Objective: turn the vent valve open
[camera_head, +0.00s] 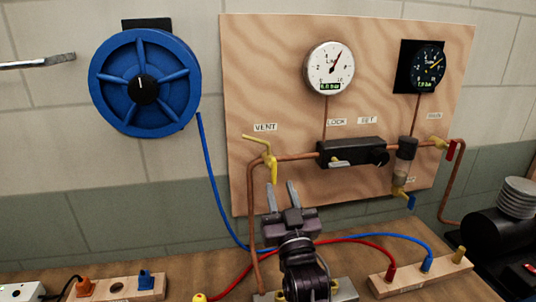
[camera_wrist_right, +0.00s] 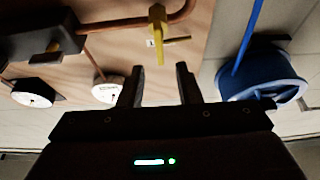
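The vent valve (camera_head: 268,160) is yellow and sits on a copper pipe on the wooden panel, just below the VENT label (camera_head: 265,127). A thin yellow arm slants up to the left from its body, and a short yellow part points down. My right gripper (camera_head: 282,194) is open and empty, its fingers pointing up just below the valve. In the right wrist view the valve (camera_wrist_right: 157,35) stands beyond the gap between the open fingers (camera_wrist_right: 159,84), apart from them. My left gripper is not in view.
A black block (camera_head: 352,152), two gauges and a red-handled valve (camera_head: 451,150) are right of the vent valve. Blue and red hoses (camera_head: 345,241) cross behind my right arm above the bench.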

